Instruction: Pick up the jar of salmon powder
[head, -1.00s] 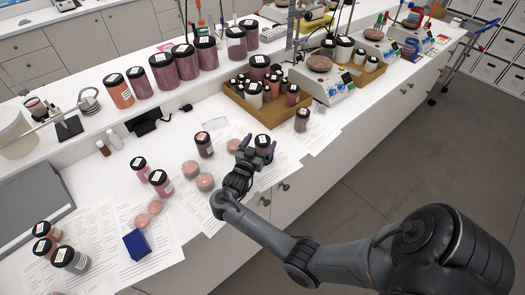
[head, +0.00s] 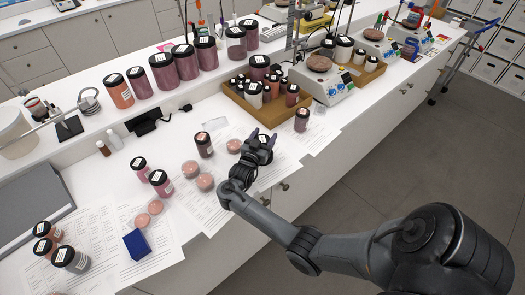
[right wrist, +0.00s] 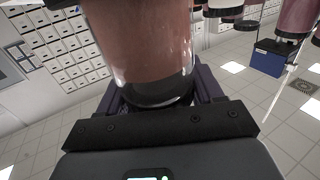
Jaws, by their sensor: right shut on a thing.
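The jar of salmon powder (right wrist: 150,50) fills the upper middle of the right wrist view. It is clear, with dull pinkish-brown powder and a dark lid. In the head view its black lid with a white label (head: 263,140) shows between the fingers, and its body is mostly hidden by my gripper. My right gripper (head: 262,137) is shut on this jar, near the bench's front edge. Its purple fingers lie on either side of the jar. I cannot tell whether the jar is clear of the bench. My left gripper is not in view.
A brown jar (head: 204,145) and a pink round dish (head: 234,146) stand just left of my gripper. A cardboard tray of small jars (head: 247,112) is behind it, and another jar (head: 301,120) is to its right. More jars and a blue box (head: 137,244) are at left.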

